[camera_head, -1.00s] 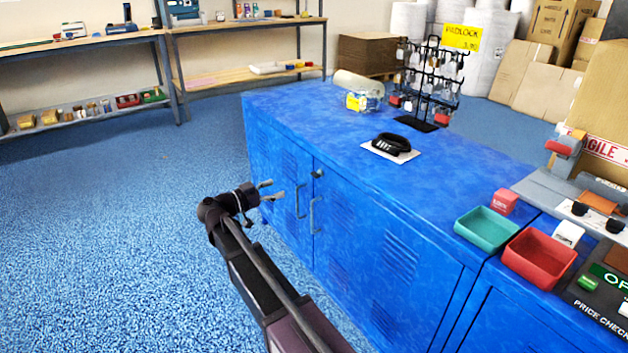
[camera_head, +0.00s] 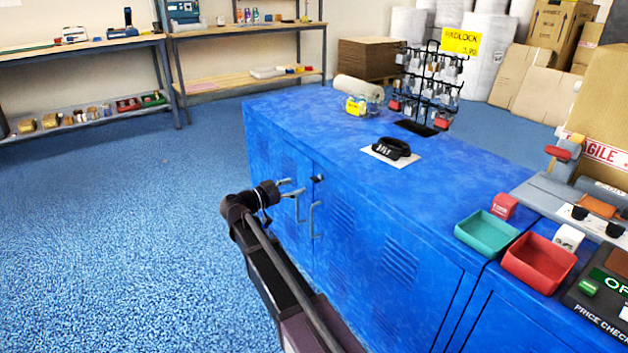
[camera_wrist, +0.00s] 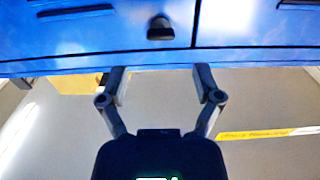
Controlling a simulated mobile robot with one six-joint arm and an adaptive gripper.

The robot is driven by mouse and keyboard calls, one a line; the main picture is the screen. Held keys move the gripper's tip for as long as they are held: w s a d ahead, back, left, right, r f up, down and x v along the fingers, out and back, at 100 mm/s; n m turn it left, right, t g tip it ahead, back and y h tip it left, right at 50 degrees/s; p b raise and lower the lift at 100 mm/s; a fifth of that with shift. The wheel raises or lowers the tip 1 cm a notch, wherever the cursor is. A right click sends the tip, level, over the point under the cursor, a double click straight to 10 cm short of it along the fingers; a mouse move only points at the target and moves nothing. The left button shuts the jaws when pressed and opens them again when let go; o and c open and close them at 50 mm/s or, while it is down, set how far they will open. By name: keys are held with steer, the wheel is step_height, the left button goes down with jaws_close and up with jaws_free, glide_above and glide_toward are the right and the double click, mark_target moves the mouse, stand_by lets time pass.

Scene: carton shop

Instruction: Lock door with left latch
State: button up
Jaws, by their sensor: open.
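The blue cabinet (camera_head: 400,215) has two closed-looking front doors with grey pull handles. A small dark latch (camera_head: 318,178) sits near the top of the front, just right of the seam between the doors. My gripper (camera_head: 297,187) is open and empty, in front of the doors and a little left of the latch in the head view. In the wrist view, the latch (camera_wrist: 160,28) is centred above my open gripper (camera_wrist: 160,78), apart from both fingers.
On the cabinet top are a black padlock-like item (camera_head: 391,148) on a white card and a padlock rack (camera_head: 428,85). Green (camera_head: 486,233) and red (camera_head: 539,262) trays stand at the right. The blue floor at left is open, with shelves (camera_head: 80,50) behind.

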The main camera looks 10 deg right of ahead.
mark_target(312, 180)
steer(key=shift+x, duration=3.85)
steer(key=shift+c, duration=0.2)
steer(key=c, duration=1.1)
